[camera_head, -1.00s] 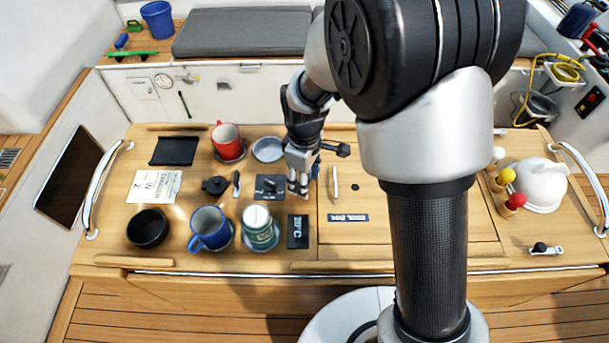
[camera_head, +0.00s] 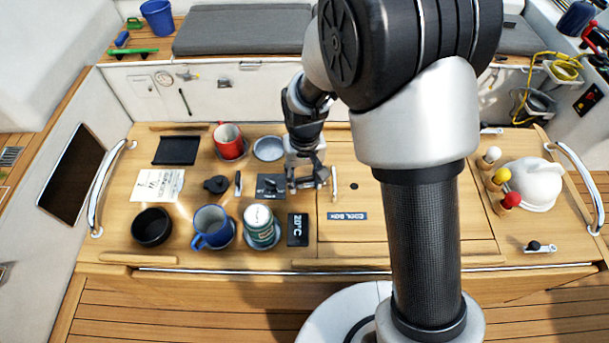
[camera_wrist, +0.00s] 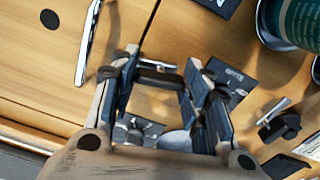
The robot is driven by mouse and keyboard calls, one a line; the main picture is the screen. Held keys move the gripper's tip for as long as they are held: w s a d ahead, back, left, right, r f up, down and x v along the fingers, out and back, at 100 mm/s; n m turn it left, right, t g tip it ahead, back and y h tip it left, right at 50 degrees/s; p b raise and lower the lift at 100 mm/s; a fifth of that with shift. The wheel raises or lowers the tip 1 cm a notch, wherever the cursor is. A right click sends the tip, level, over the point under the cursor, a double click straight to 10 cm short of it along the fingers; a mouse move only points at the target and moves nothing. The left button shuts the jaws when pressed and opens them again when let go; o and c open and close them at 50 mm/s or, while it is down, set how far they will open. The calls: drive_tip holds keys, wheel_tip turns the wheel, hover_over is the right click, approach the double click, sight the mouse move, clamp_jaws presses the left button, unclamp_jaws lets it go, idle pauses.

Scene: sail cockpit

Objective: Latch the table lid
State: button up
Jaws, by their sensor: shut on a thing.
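My gripper (camera_head: 308,184) is low over the table, just left of the seam of the lid (camera_head: 400,205) marked "COOL BOX". In the wrist view, my gripper (camera_wrist: 158,72) has its fingers well apart, with a small greyish bar (camera_wrist: 157,66) spanning between their tips. The bar looks like part of a latch, but its ends are hidden by the fingers. A dark labelled plate (camera_head: 268,187) lies left of the gripper; it also shows beside a finger in the wrist view (camera_wrist: 236,80). The lid's slim pale handle (camera_head: 334,184) is just right of the gripper.
Coloured knobs (camera_head: 503,180) and a small lever (camera_head: 537,246) are at the right. The lid top is mostly clear.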

sight(305, 178)
drive_tip(key=shift+s+f+m, duration=0.1)
drive_tip(key=shift+s+m, duration=0.05)
drive_tip(key=shift+m, duration=0.95)
drive_tip(key=o, duration=1.1)
drive_tip(key=shift+c, duration=0.2)
drive_tip(key=shift+r, duration=0.2)
wheel_tip(305, 178, up, 12)
drive_tip(key=shift+f, duration=0.15)
